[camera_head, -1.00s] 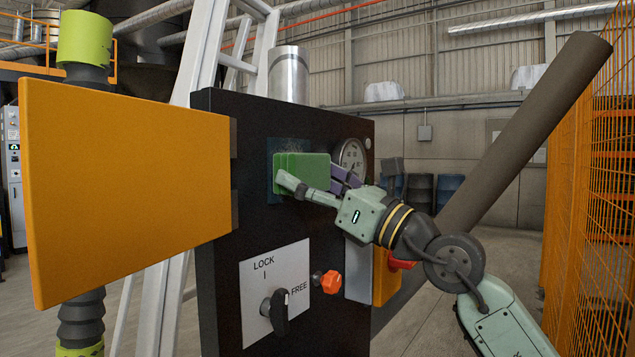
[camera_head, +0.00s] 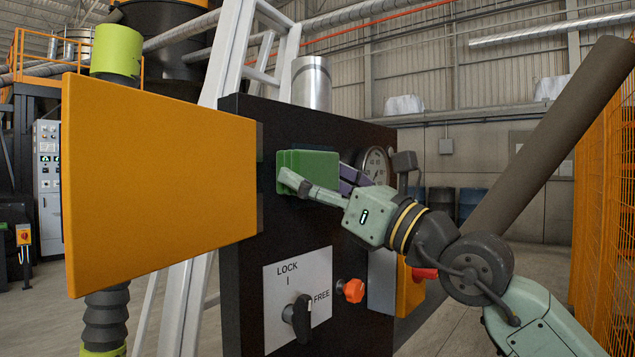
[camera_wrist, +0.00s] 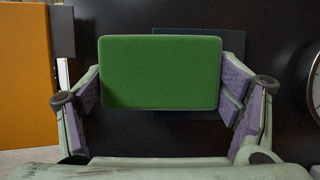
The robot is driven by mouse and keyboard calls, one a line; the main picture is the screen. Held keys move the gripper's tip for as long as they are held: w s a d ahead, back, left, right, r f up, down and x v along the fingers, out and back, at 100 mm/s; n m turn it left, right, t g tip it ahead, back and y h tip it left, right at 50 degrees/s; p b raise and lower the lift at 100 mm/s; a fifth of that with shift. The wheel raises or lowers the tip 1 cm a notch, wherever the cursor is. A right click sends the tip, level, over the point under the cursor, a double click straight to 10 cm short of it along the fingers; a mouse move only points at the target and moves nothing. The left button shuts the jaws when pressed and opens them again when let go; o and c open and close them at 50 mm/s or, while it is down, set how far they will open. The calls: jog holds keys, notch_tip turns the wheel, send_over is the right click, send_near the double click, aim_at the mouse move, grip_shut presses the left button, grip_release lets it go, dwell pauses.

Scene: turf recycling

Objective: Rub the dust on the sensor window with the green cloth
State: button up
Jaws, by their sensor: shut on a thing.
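The green cloth (camera_head: 308,165) looks like a thick rectangular pad and is held in front of the black cabinet. In the wrist view the green cloth (camera_wrist: 160,72) fills the middle, between my fingers. My gripper (camera_head: 318,182) is shut on it, with purple finger pads at its left and right sides. I cannot tell whether the cloth touches the window, and no dust is clearly visible.
An orange door (camera_head: 160,185) stands open left of the cabinet (camera_head: 245,260). A round gauge (camera_head: 376,165) is right of the cloth. Below are a LOCK/FREE knob (camera_head: 299,318) and a red-orange knob (camera_head: 351,290). A brown pipe (camera_head: 550,130) slants at right, before an orange mesh fence (camera_head: 605,220).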

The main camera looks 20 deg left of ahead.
aim_at(337, 180)
jog(key=shift+w+d+f, duration=0.1)
jog(key=shift+w+d, duration=0.15)
jog(key=shift+w, duration=0.4)
jog(key=shift+w+d+r, duration=0.1)
jog(key=shift+w+d, duration=0.15)
jog(key=shift+w, duration=0.35)
jog(key=shift+w+d+f, duration=0.1)
jog(key=shift+w+d, duration=0.15)
jog(key=shift+w, duration=0.4)
jog(key=shift+s+a+f+b, duration=0.1)
jog(key=shift+s+a+b, duration=0.35)
jog(key=shift+s, duration=0.3)
jog(key=shift+s+a+b, duration=0.2)
jog(key=shift+s+b, duration=0.35)
jog(key=shift+s, duration=0.15)
jog(key=shift+s+a, duration=0.25)
jog(key=shift+s, duration=0.3)
jog(key=shift+s+d+b, duration=0.2)
jog(key=shift+s+d, duration=0.15)
jog(key=shift+d, duration=0.6)
jog(key=shift+s+d+b, duration=0.15)
jog(key=shift+s+d, duration=0.25)
jog(key=shift+d, duration=0.5)
jog(key=shift+s+d+b, duration=0.2)
jog(key=shift+s+d, duration=0.15)
jog(key=shift+d, duration=0.6)
